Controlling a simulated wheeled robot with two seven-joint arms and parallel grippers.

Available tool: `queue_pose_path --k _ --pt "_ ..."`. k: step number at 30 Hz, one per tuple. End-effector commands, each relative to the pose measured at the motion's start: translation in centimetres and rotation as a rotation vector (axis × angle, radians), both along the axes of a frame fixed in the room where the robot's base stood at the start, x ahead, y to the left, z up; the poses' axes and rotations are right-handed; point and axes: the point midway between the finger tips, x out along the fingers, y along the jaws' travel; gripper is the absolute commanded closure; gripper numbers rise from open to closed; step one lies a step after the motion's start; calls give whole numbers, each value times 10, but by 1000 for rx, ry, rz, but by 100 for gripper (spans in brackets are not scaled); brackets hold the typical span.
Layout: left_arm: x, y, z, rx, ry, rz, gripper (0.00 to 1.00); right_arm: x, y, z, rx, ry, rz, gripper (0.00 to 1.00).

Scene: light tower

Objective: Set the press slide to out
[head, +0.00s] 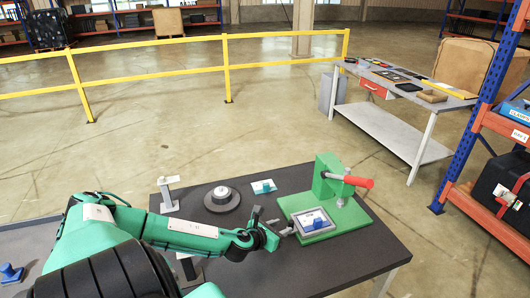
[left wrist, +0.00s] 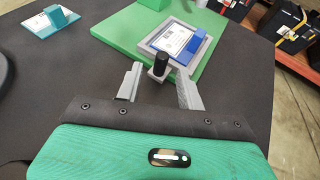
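The green press (head: 325,175) with a red lever (head: 358,181) stands on the dark table. Its slide is a grey tray (head: 313,221) on the green base plate, holding a white card and a blue block; the tray also shows in the left wrist view (left wrist: 150,43). A dark upright knob (left wrist: 160,63) is on the slide's near side. My left gripper (left wrist: 159,88) is open, its two grey fingers either side of the knob, with no clear contact. In the head view my left gripper (head: 277,229) is left of the tray. My right gripper is not in view.
A round grey fixture (head: 222,196), a white stand (head: 167,194) and a card with a teal block (head: 263,186) are on the same table, left of the press. The table's right front is clear. A yellow railing (head: 226,66) and blue shelving (head: 470,110) stand beyond.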

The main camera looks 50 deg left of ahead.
Motion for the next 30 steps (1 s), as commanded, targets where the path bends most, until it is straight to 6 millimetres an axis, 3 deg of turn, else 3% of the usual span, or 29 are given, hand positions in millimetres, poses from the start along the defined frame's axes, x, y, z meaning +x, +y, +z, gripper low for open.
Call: queue_pose_path --k 15,30 --pt "-61 -3 23 4 3 -1 62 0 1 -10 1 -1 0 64" --pt "-74 -5 30 -1 0 1 62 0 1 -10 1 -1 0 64"
